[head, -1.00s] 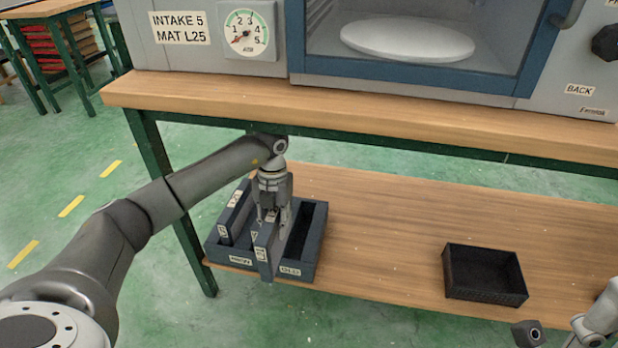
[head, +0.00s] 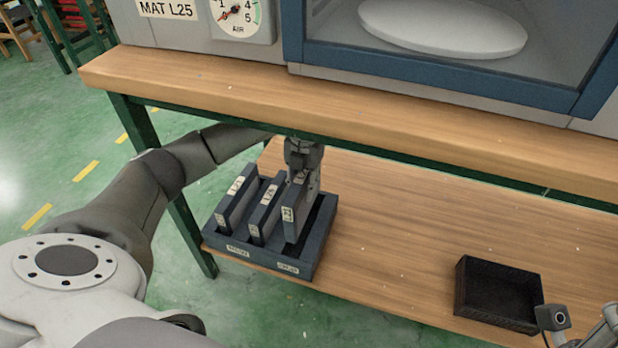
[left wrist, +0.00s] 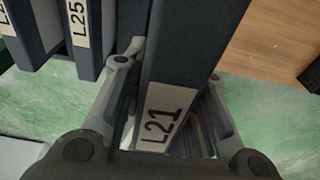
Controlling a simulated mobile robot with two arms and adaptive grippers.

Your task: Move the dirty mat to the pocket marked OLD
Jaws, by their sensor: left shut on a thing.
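A dark blue-grey rack (head: 318,252) stands on the lower wooden shelf, with upright slots and two front labels too small to read. My left gripper (head: 303,178) is shut on the upper edge of a dark mat (head: 292,222). In the left wrist view, the fingers (left wrist: 168,85) clasp this mat (left wrist: 185,45), labelled L21. It stands upright at the rack's right part; I cannot tell whether it rests on the bottom. A middle mat (head: 258,222), labelled L25, and a left mat (head: 230,208) stand in slots. Part of my right gripper (head: 580,328) shows at the lower right; its jaws are unclear.
A black open tray (head: 475,298) stands at the right of the lower shelf (head: 395,240), with bare wood between. The upper bench top (head: 350,105) overhangs the shelf's back and carries a cabinet with a window and a white disc (head: 440,25).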

